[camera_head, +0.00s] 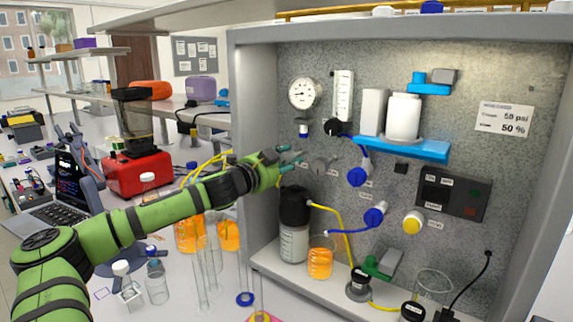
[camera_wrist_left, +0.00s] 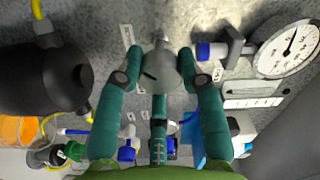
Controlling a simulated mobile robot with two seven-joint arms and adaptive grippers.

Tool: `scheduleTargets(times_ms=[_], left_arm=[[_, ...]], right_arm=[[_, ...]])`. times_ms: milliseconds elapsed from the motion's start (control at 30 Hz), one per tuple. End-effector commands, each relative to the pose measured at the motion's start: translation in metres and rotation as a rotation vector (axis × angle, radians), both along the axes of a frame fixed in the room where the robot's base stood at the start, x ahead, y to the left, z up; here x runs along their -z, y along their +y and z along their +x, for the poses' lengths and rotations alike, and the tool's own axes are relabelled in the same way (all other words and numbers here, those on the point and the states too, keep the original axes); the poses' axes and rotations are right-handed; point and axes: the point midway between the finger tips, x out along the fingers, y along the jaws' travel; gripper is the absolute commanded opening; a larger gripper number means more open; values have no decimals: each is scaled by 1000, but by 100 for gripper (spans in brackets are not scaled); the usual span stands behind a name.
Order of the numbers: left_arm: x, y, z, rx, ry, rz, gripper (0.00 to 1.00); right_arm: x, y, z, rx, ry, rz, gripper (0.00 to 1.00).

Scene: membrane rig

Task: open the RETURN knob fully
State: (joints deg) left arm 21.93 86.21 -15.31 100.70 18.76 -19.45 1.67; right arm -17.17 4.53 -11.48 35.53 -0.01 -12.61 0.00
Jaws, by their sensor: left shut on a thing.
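My left gripper (camera_head: 297,157) comes in from the left at the panel. In the left wrist view its teal fingers (camera_wrist_left: 160,66) are on both sides of the knob, shut on it. The third finger is in front of the knob's lower side. The exact contact is partly hidden. My right gripper is not in view.
Blue knobs (camera_head: 358,177) are at right. A dark-capped bottle (camera_head: 293,240) stands below the gripper. The cabinet's left wall is close to my arm.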

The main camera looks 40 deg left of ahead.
Motion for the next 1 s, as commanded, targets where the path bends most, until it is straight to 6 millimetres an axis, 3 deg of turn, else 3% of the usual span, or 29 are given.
scheduleTargets(times_ms=[500, 1000], left_arm=[[-2, 2, 0, -5, -60, -458, 6], [-2, 1, 0, -3, -82, -679, 6]], right_arm=[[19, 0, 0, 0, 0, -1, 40], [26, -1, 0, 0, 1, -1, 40]])
